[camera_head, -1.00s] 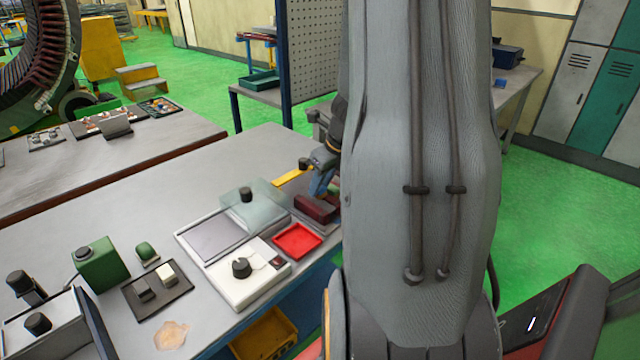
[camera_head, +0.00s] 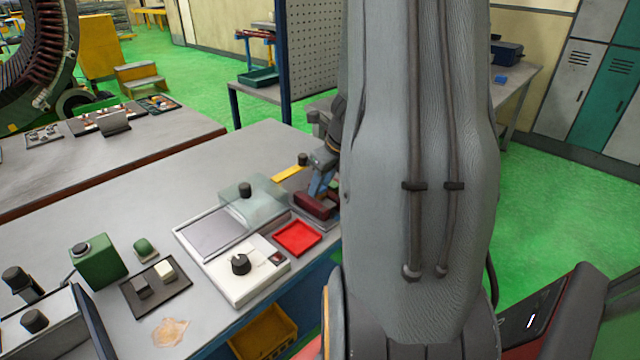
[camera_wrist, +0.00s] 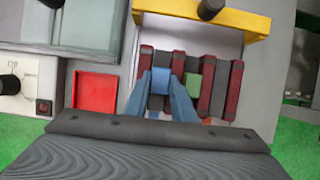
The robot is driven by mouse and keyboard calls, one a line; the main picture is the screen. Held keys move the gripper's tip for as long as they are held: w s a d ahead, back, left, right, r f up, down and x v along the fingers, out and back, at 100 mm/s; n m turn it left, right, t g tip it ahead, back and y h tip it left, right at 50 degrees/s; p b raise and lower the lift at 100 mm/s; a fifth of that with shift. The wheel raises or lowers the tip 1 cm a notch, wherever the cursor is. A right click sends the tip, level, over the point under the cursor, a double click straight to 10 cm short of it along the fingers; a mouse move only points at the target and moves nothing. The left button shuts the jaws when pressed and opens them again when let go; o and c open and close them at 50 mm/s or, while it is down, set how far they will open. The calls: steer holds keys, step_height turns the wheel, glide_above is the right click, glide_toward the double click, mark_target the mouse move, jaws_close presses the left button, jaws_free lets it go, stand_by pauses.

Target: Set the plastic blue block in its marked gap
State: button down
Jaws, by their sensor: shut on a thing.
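In the wrist view, my gripper (camera_wrist: 161,82) has two blue fingers, shut on a blue block (camera_wrist: 161,74). The block sits within a row of dark red and grey bars, with a green block (camera_wrist: 192,86) to its right. The fingers hide its sides, so I cannot tell whether it is fully seated. In the head view, my gripper (camera_head: 321,180) shows at the right end of the bench, just above a dark red piece (camera_head: 314,206). My arm hides most of that area, and the blue block cannot be made out there.
A yellow bar (camera_wrist: 235,24) with a black knob runs behind the row. A red tray (camera_wrist: 97,92) and a white box with a knob (camera_wrist: 20,85) stand to the left. The bench's front edge is close by. A green box (camera_head: 97,262) stands further left.

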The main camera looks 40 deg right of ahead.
steer(key=shift+f, duration=0.35)
stand_by(0.3)
stand_by(0.6)
steer(key=c, duration=1.2)
jaws_free()
steer(key=shift+r, duration=0.15)
steer(key=shift+r+p, duration=3.45)
steer(key=shift+p, duration=0.65)
